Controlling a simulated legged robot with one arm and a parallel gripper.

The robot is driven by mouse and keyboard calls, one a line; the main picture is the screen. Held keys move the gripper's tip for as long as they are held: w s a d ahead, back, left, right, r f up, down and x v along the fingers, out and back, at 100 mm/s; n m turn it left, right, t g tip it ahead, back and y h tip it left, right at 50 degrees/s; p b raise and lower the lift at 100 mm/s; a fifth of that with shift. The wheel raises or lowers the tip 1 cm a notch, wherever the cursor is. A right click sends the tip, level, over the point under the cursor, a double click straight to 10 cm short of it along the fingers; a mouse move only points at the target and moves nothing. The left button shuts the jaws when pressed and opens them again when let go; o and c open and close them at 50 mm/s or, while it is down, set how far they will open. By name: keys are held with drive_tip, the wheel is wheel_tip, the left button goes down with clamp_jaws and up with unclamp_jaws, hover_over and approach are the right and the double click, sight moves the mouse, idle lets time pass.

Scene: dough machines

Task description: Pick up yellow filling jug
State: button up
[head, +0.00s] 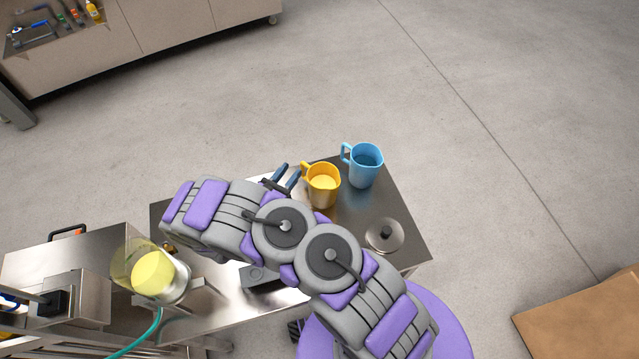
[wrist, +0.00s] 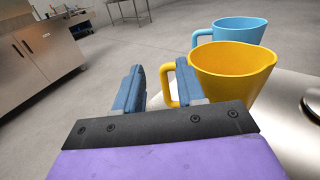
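The yellow jug (head: 322,188) stands upright on the metal table, with a pale yellow filling showing inside in the head view. Its handle points up and left, toward my gripper (head: 281,176). In the wrist view the yellow jug (wrist: 236,72) is just right of my gripper (wrist: 156,80). The two blue fingers are apart. The handle is near the right finger, which partly overlaps it in the picture; I cannot tell whether they touch. Nothing shows held between the fingers.
A blue jug (head: 363,166) stands right behind the yellow one. A round metal lid (head: 384,236) lies on the table (head: 409,245) to the right. A machine with a clear yellow container (head: 150,272) stands at the left. A cardboard box (head: 585,312) is at lower right.

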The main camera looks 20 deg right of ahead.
drive_tip(key=b, duration=0.2)
approach(303, 175)
drive_tip(key=shift+w+d+r, duration=0.3)
drive_tip(key=shift+w+d, duration=0.15)
drive_tip(key=shift+w, duration=0.15)
drive_tip(key=shift+w+d+r, duration=0.3)
drive_tip(key=shift+w+d, duration=0.1)
drive_tip(key=shift+w, duration=0.25)
drive_tip(key=x, duration=0.2)
drive_tip(key=shift+d+r, duration=0.15)
drive_tip(key=shift+d, duration=0.2)
drive_tip(key=b+x, duration=0.1)
drive_tip(key=x, duration=0.3)
drive_tip(key=shift+w+a, duration=0.1)
drive_tip(key=shift+w, duration=0.05)
drive_tip(key=shift+w+d, duration=0.35)
drive_tip(key=shift+d, duration=0.15)
drive_tip(key=shift+c, duration=0.4)
clamp_jaws()
drive_tip(key=shift+r, duration=0.1)
